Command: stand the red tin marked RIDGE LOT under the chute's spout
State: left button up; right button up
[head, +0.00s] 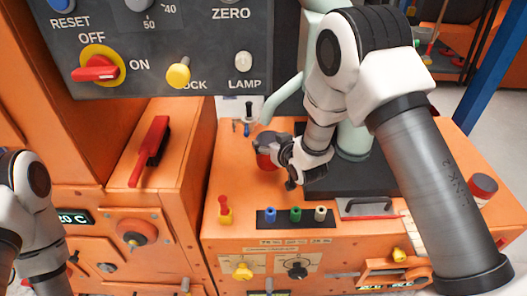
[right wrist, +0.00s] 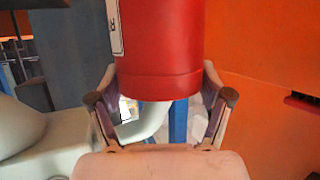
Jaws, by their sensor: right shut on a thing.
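My right gripper (head: 284,160) is shut on a red tin (head: 264,160), which is mostly hidden behind the fingers in the head view. In the right wrist view the red tin (right wrist: 160,40) fills the space between the two fingers, and a pale label edge shows at its left. The lettering on it is too cut off to read. The pale green chute's spout (head: 281,98) slants down to the left, and its lower end is just above the held tin in the picture. Whether the tin is directly below it or touching the deck, I cannot tell. My left gripper is out of view.
Another red tin with a dark top (head: 483,187) stands at the deck's right. Blue, green and cream knobs (head: 295,214) sit near the front. A small red-topped switch (head: 224,208) stands at front left. A red-handled brush (head: 151,150) lies on the left ledge.

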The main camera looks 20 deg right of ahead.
aim_at(264, 135)
jog(key=x, duration=0.4)
jog(key=shift+w+a+r+b, duration=0.1)
jog(key=shift+w+r+b, duration=0.2)
jog(key=shift+w, duration=0.2)
notch_tip(264, 135, down, 6)
jog(key=shift+f+b, duration=0.1)
jog(key=shift+b, duration=0.4)
jog(key=shift+s+f, duration=0.1)
jog(key=shift+f, duration=0.05)
jog(key=o, duration=1.4)
jog(key=shift+o, duration=0.2)
jog(key=shift+s+r, duration=0.15)
jog(key=shift+r, duration=0.1)
jog(key=p+v, duration=0.1)
jog(key=v, duration=1)
jog(key=shift+s+r+p, duration=0.2)
jog(key=shift+s+p, duration=0.05)
jog(key=shift+p, duration=0.1)
